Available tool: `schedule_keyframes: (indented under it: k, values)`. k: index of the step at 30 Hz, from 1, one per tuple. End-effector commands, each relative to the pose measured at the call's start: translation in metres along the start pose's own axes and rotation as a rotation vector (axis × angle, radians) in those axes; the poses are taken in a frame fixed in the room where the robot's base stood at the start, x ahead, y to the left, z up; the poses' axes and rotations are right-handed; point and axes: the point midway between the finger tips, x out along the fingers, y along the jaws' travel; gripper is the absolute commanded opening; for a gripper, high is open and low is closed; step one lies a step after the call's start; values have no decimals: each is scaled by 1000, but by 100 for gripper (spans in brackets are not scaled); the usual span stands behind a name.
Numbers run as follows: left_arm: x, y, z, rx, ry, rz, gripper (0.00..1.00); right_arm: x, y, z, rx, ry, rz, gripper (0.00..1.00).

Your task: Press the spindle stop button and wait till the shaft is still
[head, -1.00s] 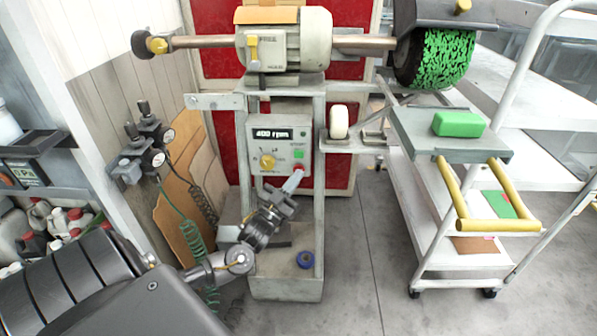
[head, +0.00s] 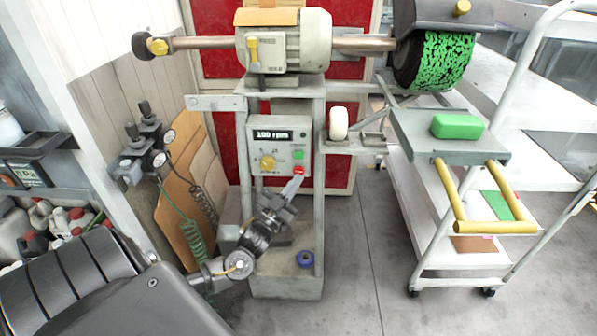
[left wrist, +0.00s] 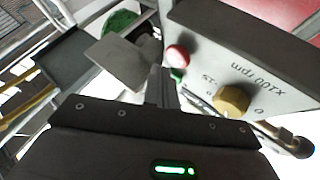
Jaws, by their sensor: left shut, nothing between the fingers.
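The control box (head: 279,148) on the buffing machine's stand has a display (head: 272,134) that seems to read 100 rpm, a yellow knob (head: 267,163), a green button (head: 299,155) and a red button (head: 299,170). My left gripper (head: 295,184) is shut and empty, its tips at the red button; I cannot tell whether they touch it. The left wrist view shows the red button (left wrist: 177,58) just beyond the fingers (left wrist: 162,86). The shaft (head: 203,41) runs through the motor (head: 288,45) to a green-smeared brush wheel (head: 437,62). My right gripper is out of view.
A white cart (head: 440,258) stands at the right. A grey shelf (head: 462,149) with a green block (head: 458,126) and yellow handles sits beside the stand. Gauges with coiled hoses (head: 155,158) hang at the left. The floor between stand and cart is clear.

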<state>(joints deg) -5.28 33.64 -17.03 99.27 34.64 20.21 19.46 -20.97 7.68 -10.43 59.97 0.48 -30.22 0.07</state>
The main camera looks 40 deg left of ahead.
Motion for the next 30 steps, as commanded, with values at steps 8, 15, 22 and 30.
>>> schedule_keyframes:
  k: [8,15,22,30]
  values:
    - [-17,13,-15,-3,-2,-1,0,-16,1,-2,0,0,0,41]
    - [-31,23,-24,-2,-1,0,0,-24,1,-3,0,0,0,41]
    - [-34,25,-25,-1,0,0,0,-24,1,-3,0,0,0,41]
    - [-34,25,-25,-1,0,0,0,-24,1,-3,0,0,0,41]
